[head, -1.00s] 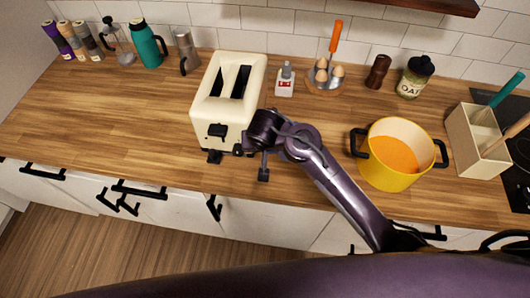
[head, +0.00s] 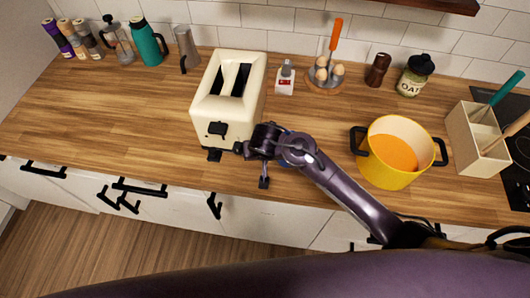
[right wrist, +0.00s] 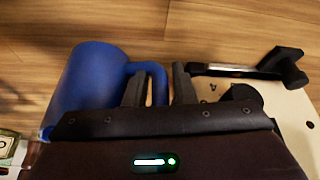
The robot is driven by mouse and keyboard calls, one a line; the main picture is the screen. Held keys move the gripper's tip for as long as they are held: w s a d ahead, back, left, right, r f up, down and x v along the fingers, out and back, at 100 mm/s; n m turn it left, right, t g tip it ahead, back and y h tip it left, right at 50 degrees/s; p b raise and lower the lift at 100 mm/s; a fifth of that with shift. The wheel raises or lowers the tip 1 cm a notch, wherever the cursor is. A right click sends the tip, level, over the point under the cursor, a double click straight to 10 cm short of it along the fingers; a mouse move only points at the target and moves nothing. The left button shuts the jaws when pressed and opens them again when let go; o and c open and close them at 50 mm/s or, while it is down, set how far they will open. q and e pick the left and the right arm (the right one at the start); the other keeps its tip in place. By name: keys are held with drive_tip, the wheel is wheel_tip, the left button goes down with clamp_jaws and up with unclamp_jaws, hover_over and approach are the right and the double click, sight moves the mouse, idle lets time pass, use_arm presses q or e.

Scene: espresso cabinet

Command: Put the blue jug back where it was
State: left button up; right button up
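The blue jug (right wrist: 92,82) is at the left of the right wrist view, its handle facing my right gripper (right wrist: 160,84). The two dark fingers stand apart, one on each side of the handle's upright bar, and do not look closed on it. In the head view my right arm hides nearly all of the jug; only slivers of blue show beside the wrist. My right gripper (head: 262,165) is low over the counter's front, just right of the toaster. My left gripper is not in view.
The cream toaster (head: 205,104) stands close left of my right gripper; its side shows in the right wrist view (right wrist: 296,108). A yellow pot (head: 384,172) stands right of the arm. The left part of the wooden counter (head: 110,120) is clear.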

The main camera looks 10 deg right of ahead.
drive_tip(key=shift+r, duration=0.3)
drive_tip(key=b+v, duration=0.2)
drive_tip(key=v, duration=0.9)
drive_tip(key=shift+s+r, duration=0.2)
drive_tip(key=shift+r, duration=0.1)
